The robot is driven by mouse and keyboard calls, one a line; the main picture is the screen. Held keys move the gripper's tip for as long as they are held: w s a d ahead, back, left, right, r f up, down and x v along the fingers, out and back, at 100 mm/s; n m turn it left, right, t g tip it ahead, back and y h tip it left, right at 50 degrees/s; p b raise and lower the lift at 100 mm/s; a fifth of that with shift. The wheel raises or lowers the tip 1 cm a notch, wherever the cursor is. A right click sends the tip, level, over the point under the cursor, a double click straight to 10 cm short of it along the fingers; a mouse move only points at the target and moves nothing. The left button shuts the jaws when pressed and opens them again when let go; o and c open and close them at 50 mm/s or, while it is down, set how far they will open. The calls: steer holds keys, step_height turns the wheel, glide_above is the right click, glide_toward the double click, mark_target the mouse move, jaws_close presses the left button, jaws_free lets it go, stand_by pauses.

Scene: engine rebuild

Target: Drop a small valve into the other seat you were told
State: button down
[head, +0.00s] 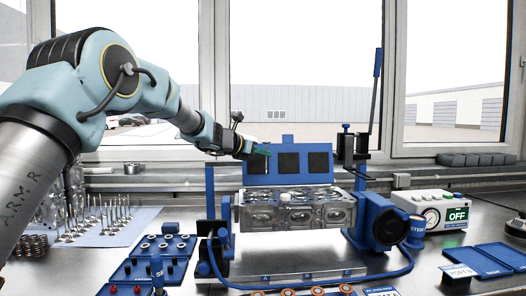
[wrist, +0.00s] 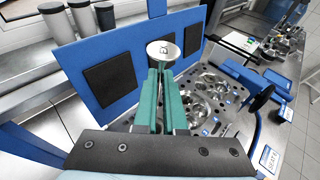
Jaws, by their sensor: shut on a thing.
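My gripper (wrist: 162,95) has green fingers shut on a small valve (wrist: 163,53). The valve's round, bright metal head faces the wrist camera and bears dark lettering that looks like "EX". Its stem is mostly hidden between the fingers. The metal cylinder head (head: 320,212) sits in a blue stand at the middle of the bench. It also shows below and right of the fingers in the wrist view (wrist: 235,93), with round seats in its face. In the head view, my gripper (head: 262,149) is above the cylinder head, clear of it, in front of a blue panel.
The blue panel (head: 257,179) with dark squares stands behind the cylinder head. A blue lever press (head: 377,75) rises at its right. Several valves (head: 113,212) stand on a pale mat at left. Blue trays (head: 135,272) lie in front. A gauge box (head: 430,207) reads OFF.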

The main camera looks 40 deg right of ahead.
steer(key=b, duration=0.4)
glide_above(263, 197)
steer(key=shift+d+f, duration=0.1)
steer(key=shift+f, duration=2.75)
steer(key=shift+f+b, duration=3.25)
steer(key=shift+b, duration=0.5)
steer(key=c, duration=0.9)
jaws_free()
